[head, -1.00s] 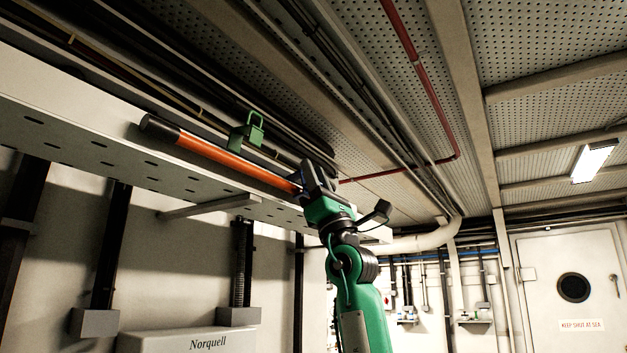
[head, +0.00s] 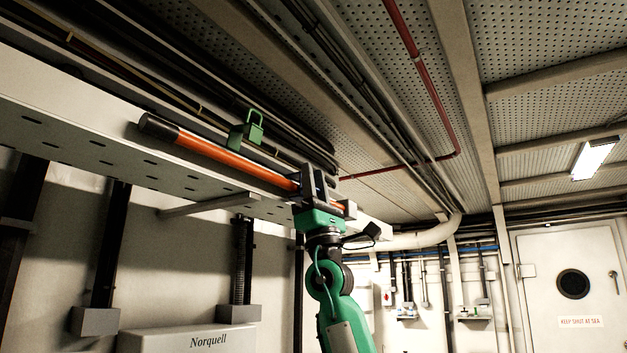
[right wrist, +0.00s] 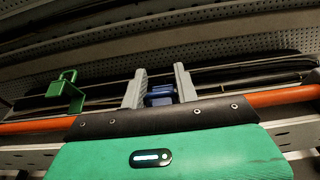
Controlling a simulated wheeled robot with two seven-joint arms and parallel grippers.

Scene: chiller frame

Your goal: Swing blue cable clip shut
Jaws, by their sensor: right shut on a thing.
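The blue cable clip (right wrist: 160,95) shows between the two grey fingers of my right gripper (right wrist: 161,86) in the right wrist view. The fingers are shut on it. Its lower part is hidden behind my gripper's body, and I cannot tell whether its arm is fully closed. In the head view my right gripper (head: 315,184) is at the orange cable (head: 235,160), which shows on both sides of it. The clip is mostly hidden by the fingers there. My left gripper is not in view.
A green clip (head: 246,130) stands on the tray to the left, with its loop raised; it also shows in the wrist view (right wrist: 66,90). The perforated grey tray (head: 60,125) carries dark cables behind. A red pipe (head: 420,70) runs overhead. Open room lies to the right.

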